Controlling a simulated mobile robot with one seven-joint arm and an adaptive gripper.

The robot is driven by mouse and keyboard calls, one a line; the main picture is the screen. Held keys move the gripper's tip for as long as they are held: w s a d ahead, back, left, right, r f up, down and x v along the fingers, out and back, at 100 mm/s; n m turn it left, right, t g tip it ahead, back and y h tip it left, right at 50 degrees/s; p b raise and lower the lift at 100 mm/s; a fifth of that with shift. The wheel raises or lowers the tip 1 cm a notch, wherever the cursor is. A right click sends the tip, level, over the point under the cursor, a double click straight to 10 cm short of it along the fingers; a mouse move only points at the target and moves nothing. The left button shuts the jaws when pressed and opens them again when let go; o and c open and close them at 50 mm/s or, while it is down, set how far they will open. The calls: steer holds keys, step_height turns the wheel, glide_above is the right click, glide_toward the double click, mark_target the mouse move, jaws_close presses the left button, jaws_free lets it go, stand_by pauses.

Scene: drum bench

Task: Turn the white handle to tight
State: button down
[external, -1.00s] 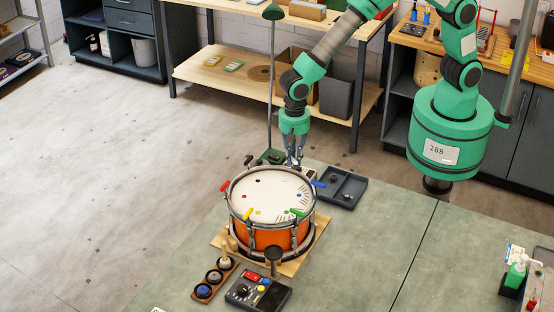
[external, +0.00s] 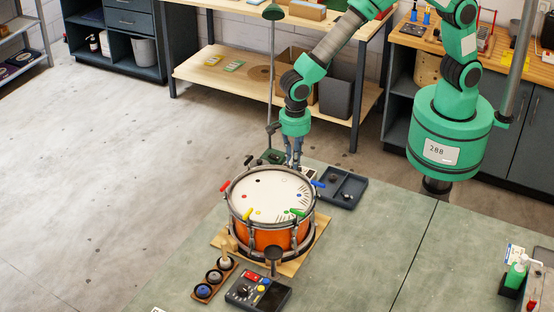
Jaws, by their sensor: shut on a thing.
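The drum (external: 268,236) stands on the bench, with an orange shell, a pale head and coloured handles around its rim. My gripper (external: 295,165) points down at the far rim of the drum, between the black handle (external: 248,160) and the blue handle (external: 318,184). Its fingers are shut on the white handle, which they almost wholly hide. How far the white handle is turned cannot be made out. Short marks show on the drum head near the right rim.
A red handle (external: 225,186), yellow handle (external: 247,215) and green handle (external: 298,212) sit on the rim. A dark tray (external: 352,196) lies right of my gripper. A control box (external: 258,294) and a wooden holder (external: 204,291) stand in front.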

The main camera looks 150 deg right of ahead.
steer(key=m, duration=0.6)
steer(key=shift+w, duration=0.2)
steer(key=shift+m, duration=0.3)
steer(key=c, duration=1.7)
jaws_free()
steer(key=shift+o, duration=0.2)
steer(key=shift+r, duration=0.1)
step_height(320, 180, up, 12)
